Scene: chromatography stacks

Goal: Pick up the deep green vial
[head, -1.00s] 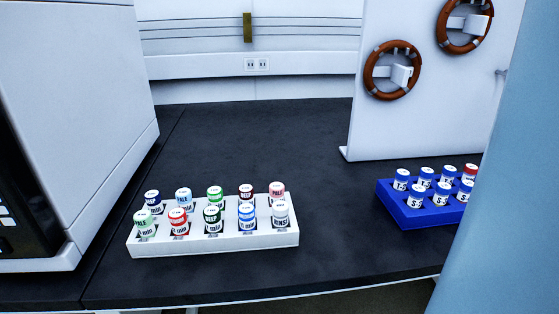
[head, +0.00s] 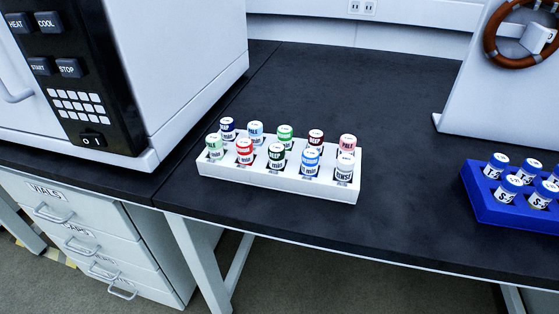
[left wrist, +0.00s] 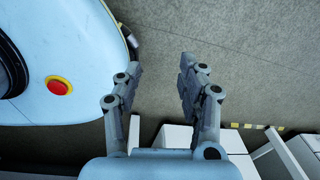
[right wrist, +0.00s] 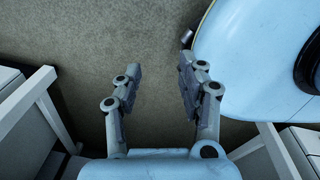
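The deep green vial (head: 276,157), with a dark green band and a white cap, stands upright in the front row of a white rack (head: 280,190), in the middle of that row. A brighter green vial (head: 285,134) stands behind it in the back row. My left gripper (left wrist: 160,68) is open and empty above the floor in the left wrist view. My right gripper (right wrist: 160,68) is open and empty above the floor in the right wrist view. Neither gripper shows in the head view, and both are away from the rack.
Other capped vials, including a red one (head: 245,153) and a blue one (head: 310,160), flank the deep green vial closely. A blue rack (head: 478,203) of vials is at the right. A white machine (head: 190,60) stands at the left. The black bench (head: 400,180) between the racks is clear.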

